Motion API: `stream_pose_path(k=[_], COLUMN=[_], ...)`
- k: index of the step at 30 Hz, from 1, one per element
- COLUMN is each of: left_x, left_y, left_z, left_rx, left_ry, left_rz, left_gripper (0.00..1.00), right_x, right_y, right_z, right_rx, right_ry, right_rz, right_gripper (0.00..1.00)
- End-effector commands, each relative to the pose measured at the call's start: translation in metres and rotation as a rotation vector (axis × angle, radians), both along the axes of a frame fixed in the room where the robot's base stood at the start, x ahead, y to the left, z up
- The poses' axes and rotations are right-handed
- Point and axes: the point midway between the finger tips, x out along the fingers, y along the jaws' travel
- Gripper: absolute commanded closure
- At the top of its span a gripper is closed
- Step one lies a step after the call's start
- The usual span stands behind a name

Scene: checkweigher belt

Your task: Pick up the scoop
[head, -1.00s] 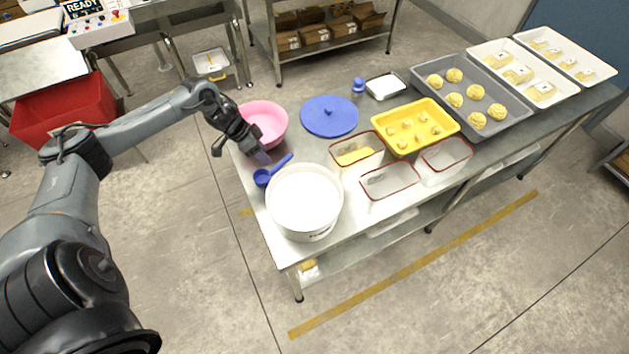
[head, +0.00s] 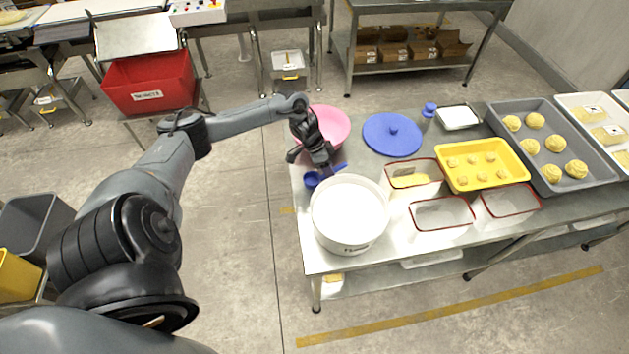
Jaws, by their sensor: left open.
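The blue scoop (head: 312,180) lies on the steel table at its left end, between the pink bowl (head: 331,126) and the large white tub (head: 349,212). Its round cup shows at the left and its handle slants up to the right. My left gripper (head: 327,170) is open, pointing down over the scoop's handle and covering part of it. I cannot tell whether the fingers touch the handle. My right gripper is not in view.
A blue round lid (head: 392,134), red-rimmed clear containers (head: 441,215), a yellow tray (head: 483,164) and a grey tray (head: 552,146) of dough balls fill the table rightward. The tub stands close in front of the scoop. A red bin (head: 150,84) stands behind left.

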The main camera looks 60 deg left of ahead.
Motion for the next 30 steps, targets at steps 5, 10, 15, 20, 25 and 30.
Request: stream_pose_path(k=[5,10,15,20,25,30], left_x=[0.007,0.007,0.007,0.007,0.007,0.007], left_y=[-0.006,-0.006,-0.006,-0.006,-0.006,-0.006], left_z=[-0.019,-0.021,-0.021,-0.021,-0.021,-0.020], left_rx=[0.000,0.001,0.001,0.001,0.001,0.001], left_ry=[-0.001,0.000,0.000,0.000,0.000,0.000], left_rz=[0.000,-0.001,-0.001,-0.001,-0.001,-0.001], left_gripper=[0.51,0.51,0.64,0.88,1.00,1.00], right_x=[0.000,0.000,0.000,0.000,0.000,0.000], right_y=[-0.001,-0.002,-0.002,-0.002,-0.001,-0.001], right_z=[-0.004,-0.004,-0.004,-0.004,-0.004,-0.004], right_rx=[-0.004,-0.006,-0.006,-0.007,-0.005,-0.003], right_ry=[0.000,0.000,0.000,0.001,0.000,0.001], right_rz=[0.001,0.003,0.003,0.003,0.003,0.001], right_gripper=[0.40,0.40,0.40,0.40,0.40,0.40])
